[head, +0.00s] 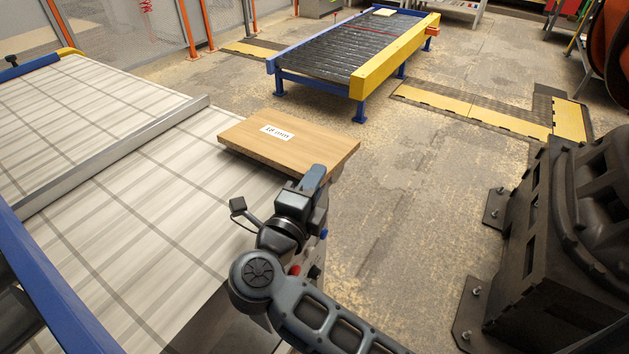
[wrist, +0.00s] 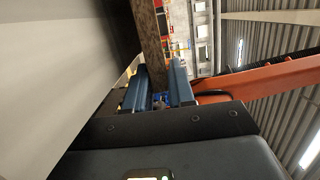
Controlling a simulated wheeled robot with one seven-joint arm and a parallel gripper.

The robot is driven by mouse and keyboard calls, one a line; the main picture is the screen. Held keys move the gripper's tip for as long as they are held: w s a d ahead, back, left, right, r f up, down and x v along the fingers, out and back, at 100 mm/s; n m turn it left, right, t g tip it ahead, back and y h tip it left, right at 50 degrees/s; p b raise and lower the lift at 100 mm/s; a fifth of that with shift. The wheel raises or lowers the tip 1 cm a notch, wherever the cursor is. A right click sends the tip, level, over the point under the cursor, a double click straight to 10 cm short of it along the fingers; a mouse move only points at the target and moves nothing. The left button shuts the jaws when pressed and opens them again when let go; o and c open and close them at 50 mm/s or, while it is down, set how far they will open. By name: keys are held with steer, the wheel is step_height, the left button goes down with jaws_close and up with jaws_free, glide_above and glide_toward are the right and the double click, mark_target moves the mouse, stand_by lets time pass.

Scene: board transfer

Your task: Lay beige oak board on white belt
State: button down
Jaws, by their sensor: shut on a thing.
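The beige oak board (head: 285,139) is a flat light-wood panel with a white label on top. In the head view it lies level across the right edge of the white belt (head: 120,215), its right part out past that edge. I cannot tell whether it touches the belt or is just above it. My gripper (head: 314,178) is shut on the board's near right edge. In the wrist view the board's brown edge (wrist: 149,40) runs between the two blue fingers of my gripper (wrist: 156,80). The fingertips' contact is partly hidden in the head view.
A metal rail (head: 120,152) crosses the belt on the left, and a blue frame beam (head: 45,275) runs along its near left side. A roller conveyor (head: 350,50) stands behind. A dark machine (head: 550,240) stands on the right. The floor between is clear.

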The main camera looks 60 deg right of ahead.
steer(key=shift+f, duration=0.3)
stand_by(0.8)
steer(key=c, duration=0.9)
jaws_free()
steer(key=shift+f, duration=0.1)
steer(key=shift+f, duration=0.1)
steer(key=shift+c, duration=0.3)
steer(key=shift+o, duration=0.2)
steer(key=shift+r+y+p, duration=0.2)
steer(key=shift+y+p, duration=0.1)
steer(key=shift+p, duration=0.4)
steer(key=y+p, duration=0.1)
steer(key=p, duration=0.2)
steer(key=y+p, duration=0.2)
steer(key=p, duration=0.1)
steer(key=shift+a+r+g+p, duration=0.15)
steer(key=shift+r+g+p, duration=0.15)
steer(key=shift+r+g, duration=0.1)
